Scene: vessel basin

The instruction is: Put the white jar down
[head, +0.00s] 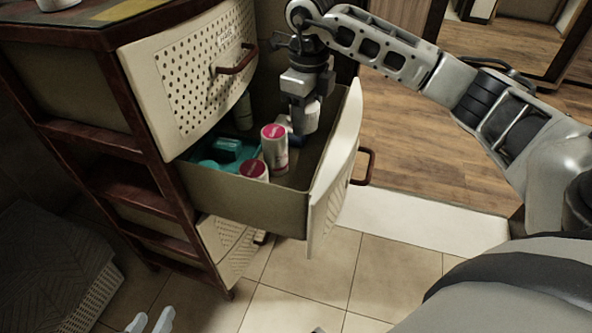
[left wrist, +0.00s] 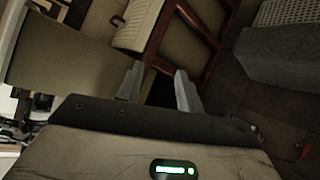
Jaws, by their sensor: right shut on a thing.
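The white jar (head: 307,119) is between the fingers of my right gripper (head: 306,101) in the head view. The gripper is shut on it and partly hides it. The jar is low inside the open drawer (head: 245,206), toward its right back part; I cannot tell whether it touches the drawer floor. My left gripper (head: 151,322) shows only its fingertips at the bottom edge of the head view. In the left wrist view (left wrist: 158,86) its fingers are apart with nothing between them.
White cans with pink lids (head: 274,149) stand in the drawer left of the jar. A drawer with a perforated front (head: 190,75) juts out above. The drawer front (head: 336,175) stands close to my right arm. Tiled floor is clear below.

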